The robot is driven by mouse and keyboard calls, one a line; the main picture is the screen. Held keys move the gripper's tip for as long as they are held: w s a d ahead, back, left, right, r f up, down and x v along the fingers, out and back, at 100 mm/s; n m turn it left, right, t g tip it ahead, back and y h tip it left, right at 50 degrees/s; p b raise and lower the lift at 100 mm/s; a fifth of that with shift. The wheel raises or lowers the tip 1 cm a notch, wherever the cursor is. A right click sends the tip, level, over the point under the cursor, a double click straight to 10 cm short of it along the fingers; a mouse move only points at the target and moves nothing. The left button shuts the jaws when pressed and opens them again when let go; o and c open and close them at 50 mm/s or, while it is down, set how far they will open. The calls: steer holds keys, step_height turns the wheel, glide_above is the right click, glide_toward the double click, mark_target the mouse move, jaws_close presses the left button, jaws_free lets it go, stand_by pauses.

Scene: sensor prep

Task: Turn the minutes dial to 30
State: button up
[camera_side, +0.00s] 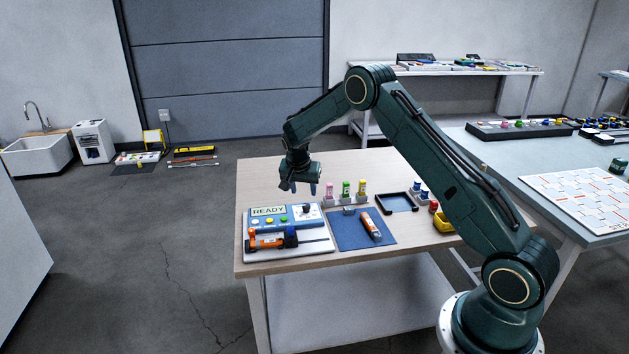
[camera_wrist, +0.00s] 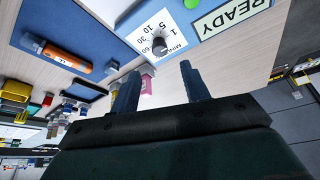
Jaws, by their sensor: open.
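The minutes dial is a dark round knob (camera_wrist: 159,46) on a white plate (camera_wrist: 150,32) printed with 1, 5, 10, 30 and 60. Its pointer setting is too small to read surely. In the side view the dial (camera_side: 307,209) sits at the right end of the blue panel (camera_side: 283,222). My gripper (camera_side: 304,189) is open and empty, pointing down above and behind the panel. In the wrist view its two fingers (camera_wrist: 160,69) are apart, with the dial beyond the tips and not between them.
A READY sign (camera_side: 268,211) and coloured buttons are on the panel. An orange-and-black tool (camera_side: 270,241) lies in front. Pink, green and yellow bottles (camera_side: 346,189) stand right of my gripper. A blue mat (camera_side: 350,240) holds an orange cylinder (camera_side: 370,226). A dark tray (camera_side: 397,211) lies farther right.

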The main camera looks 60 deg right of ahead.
mark_target(306, 205)
steer(key=shift+x, duration=3.7)
steer(key=shift+c, duration=0.3)
steer(key=c, duration=0.9)
